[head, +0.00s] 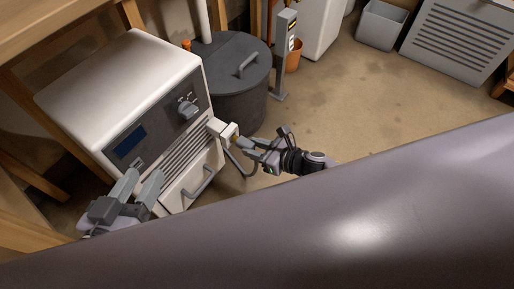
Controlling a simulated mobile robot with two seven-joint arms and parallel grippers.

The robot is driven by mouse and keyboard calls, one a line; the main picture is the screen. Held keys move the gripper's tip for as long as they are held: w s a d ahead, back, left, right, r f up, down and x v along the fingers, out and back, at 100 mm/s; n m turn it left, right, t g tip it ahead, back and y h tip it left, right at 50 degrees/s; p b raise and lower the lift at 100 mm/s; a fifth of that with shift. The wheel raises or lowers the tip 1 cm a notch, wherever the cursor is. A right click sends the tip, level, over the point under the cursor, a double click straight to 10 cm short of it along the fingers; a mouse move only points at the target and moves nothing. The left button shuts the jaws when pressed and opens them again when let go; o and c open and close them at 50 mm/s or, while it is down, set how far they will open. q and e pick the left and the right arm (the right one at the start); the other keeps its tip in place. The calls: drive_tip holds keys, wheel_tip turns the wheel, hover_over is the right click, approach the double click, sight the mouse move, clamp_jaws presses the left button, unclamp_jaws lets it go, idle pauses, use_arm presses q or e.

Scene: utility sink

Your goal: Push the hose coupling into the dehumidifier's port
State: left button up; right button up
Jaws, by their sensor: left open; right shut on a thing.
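The dehumidifier (140,75) is a white box with a dark front panel, standing at the left in the head view. Its port (222,129) is a pale block sticking out on the right side of the front. My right gripper (238,143) is shut on the hose coupling (233,140), a small piece mostly hidden by the fingers, right at the port. I cannot tell how deep the coupling sits in it. The grey hose (229,166) loops down from there. My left gripper (139,184) is open and empty, its fingers close to the lower left of the front panel.
A dark lidded round tank (232,75) stands right behind the port. A grey post (283,50), an orange pot (294,55) and a grey bin (381,25) stand farther back. A handle (198,183) sticks out low on the dehumidifier's front. The floor at the right is clear.

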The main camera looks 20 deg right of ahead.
sight(250, 145)
use_arm(q)
drive_tip(key=shift+f, duration=0.2)
use_arm(e)
drive_tip(key=shift+w+a, duration=0.65)
drive_tip(key=shift+w, duration=0.2)
drive_tip(key=o, duration=1.1)
drive_tip(key=shift+o, duration=0.2)
drive_tip(key=shift+s, duration=0.1)
drive_tip(key=p+v, duration=0.2)
drive_tip(key=v, duration=0.3)
drive_tip(key=shift+s+d+r, duration=0.15)
drive_tip(key=shift+r, duration=0.05)
use_arm(q)
drive_tip(key=shift+w+d+r+n+g, duration=0.2)
drive_tip(key=shift+d+r+n+g, duration=0.15)
drive_tip(key=shift+d+g, duration=0.2)
use_arm(e)
drive_tip(key=shift+s+d+r, duration=0.25)
drive_tip(key=shift+s+d, duration=0.2)
drive_tip(key=shift+s, duration=0.1)
use_arm(q)
drive_tip(key=shift+s+d, duration=0.1)
use_arm(e)
drive_tip(key=shift+s, duration=0.1)
